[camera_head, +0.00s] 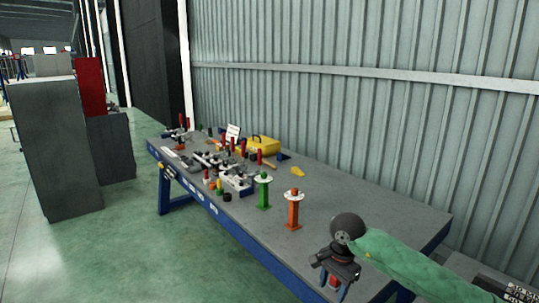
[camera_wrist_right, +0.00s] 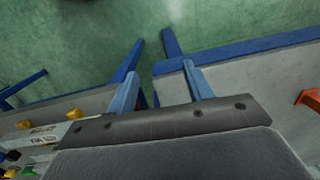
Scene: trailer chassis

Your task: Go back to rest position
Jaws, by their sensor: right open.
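My right gripper (camera_head: 334,284) hangs over the front edge of the grey workbench (camera_head: 385,205), near its right end. My green right arm comes in from the lower right. The blue bench edge and the green floor show past the fingertips. My left gripper is in neither view.
An orange stand (camera_head: 293,212) and a green stand (camera_head: 264,190) are on the bench, left of my right gripper. The bench's right part is clear. A corrugated wall (camera_head: 330,100) stands behind.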

